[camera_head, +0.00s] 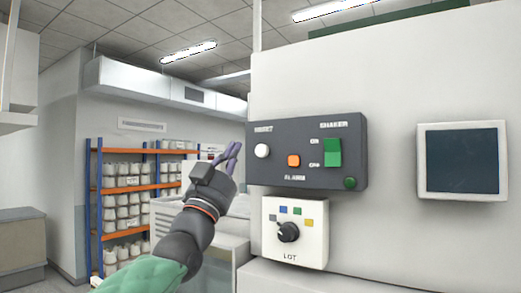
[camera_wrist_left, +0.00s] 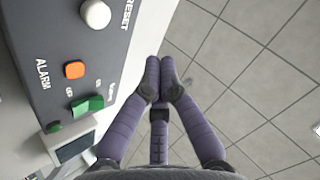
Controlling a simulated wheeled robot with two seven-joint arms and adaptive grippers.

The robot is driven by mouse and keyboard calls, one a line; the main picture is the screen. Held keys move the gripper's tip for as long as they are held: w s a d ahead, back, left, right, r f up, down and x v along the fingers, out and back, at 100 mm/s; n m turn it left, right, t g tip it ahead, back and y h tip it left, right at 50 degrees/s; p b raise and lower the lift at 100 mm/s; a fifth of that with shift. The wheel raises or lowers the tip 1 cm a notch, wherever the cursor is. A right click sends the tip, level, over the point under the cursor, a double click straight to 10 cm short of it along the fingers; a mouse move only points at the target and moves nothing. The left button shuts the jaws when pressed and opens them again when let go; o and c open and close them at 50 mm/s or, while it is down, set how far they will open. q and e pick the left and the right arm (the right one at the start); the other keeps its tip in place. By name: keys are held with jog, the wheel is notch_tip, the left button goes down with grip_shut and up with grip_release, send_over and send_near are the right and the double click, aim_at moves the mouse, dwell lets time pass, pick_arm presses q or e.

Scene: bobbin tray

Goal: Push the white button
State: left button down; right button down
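The white button (camera_head: 262,151) is a round knob under the RESET label at the left end of a dark grey control panel (camera_head: 300,178). It also shows in the left wrist view (camera_wrist_left: 96,14), near the top. My left gripper (camera_head: 235,148) is just left of the panel and the button, apart from both. In the left wrist view its purple fingers (camera_wrist_left: 161,72) come together at the tips with nothing between them. My right gripper is in neither view.
The panel also carries an orange ALARM button (camera_head: 294,161), a green ON/OFF switch (camera_head: 332,152) and a round green lamp (camera_head: 350,183). Below is a white LOT box (camera_head: 310,250) with a black knob (camera_head: 288,232). A screen (camera_head: 462,161) is at right. A bobbin rack (camera_head: 92,210) stands behind.

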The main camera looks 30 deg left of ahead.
aim_at(260, 144)
pick_arm(q)
jog(key=shift+w+d+p, duration=0.15)
jog(key=shift+w+p, duration=0.65)
jog(key=shift+w, duration=1.1)
jog(key=shift+w+d+p, duration=0.15)
jog(key=shift+w+p, duration=0.6)
jog(key=shift+w, duration=1.15)
jog(key=shift+w, duration=0.2)
jog(key=shift+w, duration=0.25)
jog(key=shift+w, duration=0.45)
jog(key=shift+s, duration=0.15)
jog(key=shift+s+b, duration=0.75)
jog(key=shift+b, duration=0.05)
